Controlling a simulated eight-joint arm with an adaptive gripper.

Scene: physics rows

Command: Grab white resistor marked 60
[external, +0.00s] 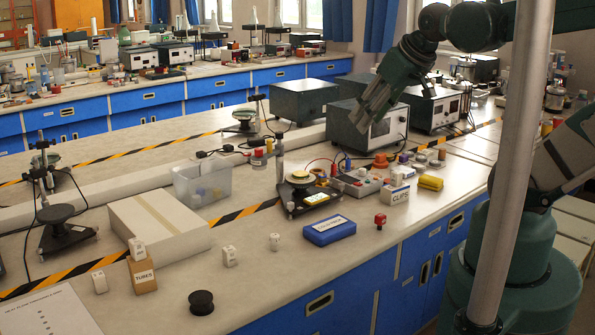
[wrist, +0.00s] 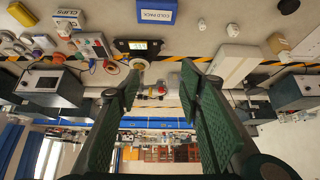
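Several small white blocks with dark marks are on the bench in the external view. One (external: 274,241) stands left of the blue cold pack box, another (external: 230,256) is farther left, and one (external: 100,282) is left of the tan TUBES box. A fourth (external: 138,248) sits on or against the top of that box. The marks are too small to read, so I cannot tell which says 60. My gripper (external: 368,120) is raised above the back of the bench, away from the blocks. In the wrist view my gripper (wrist: 160,84) is open, with nothing between its fingers.
The blue cold pack box (external: 330,230), tan TUBES box (external: 143,277), white carton (external: 160,226), black spool (external: 202,302) and red knob (external: 380,221) surround the blocks. A scale (external: 314,198) and CLIPS box (external: 395,195) stand farther right. The front bench strip is mostly clear.

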